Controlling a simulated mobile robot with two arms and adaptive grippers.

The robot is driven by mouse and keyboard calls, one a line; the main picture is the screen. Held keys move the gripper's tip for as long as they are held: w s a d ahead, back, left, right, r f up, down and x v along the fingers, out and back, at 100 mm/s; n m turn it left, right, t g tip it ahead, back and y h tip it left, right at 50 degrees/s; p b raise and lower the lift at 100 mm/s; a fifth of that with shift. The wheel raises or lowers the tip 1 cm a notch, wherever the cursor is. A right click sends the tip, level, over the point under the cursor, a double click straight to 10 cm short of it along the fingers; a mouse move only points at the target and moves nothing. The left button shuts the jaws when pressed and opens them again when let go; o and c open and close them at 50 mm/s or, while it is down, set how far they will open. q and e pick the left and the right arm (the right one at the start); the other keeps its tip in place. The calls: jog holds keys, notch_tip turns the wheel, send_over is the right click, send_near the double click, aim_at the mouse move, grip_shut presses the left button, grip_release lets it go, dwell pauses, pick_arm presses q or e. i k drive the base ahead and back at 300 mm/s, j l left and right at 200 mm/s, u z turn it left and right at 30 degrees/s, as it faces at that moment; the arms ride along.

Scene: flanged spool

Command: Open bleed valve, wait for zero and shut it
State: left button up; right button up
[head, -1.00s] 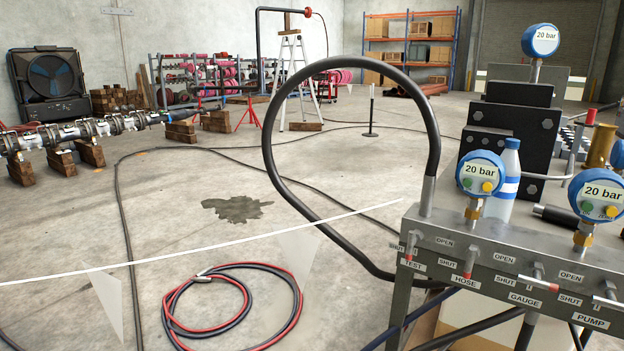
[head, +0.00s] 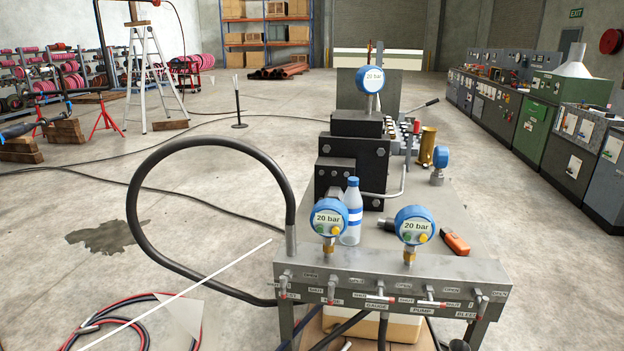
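The bleed valve (head: 479,304) is at the right end of the grey manifold panel (head: 350,268), above its BLEED label. Its small lever with a red tip points mostly up and down; OPEN and SHUT labels stand beside it. The test (head: 283,286) and hose (head: 331,292) levers look similarly upright. The gauge (head: 380,297) and pump (head: 430,303) levers lie sideways. The left blue gauge (head: 329,217), right blue gauge (head: 414,224) and rear blue gauge (head: 371,79) each read 20 bar. Neither of my grippers is in view.
A white-blue bottle (head: 352,212) and an orange-ended tool (head: 455,242) are on the bench behind the panel. A thick black hose (head: 135,210) arches out to the left. A white line crosses the front left. Floor right of the bench is clear.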

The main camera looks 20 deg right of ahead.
aim_at(482, 303)
jog(key=z, duration=1.85)
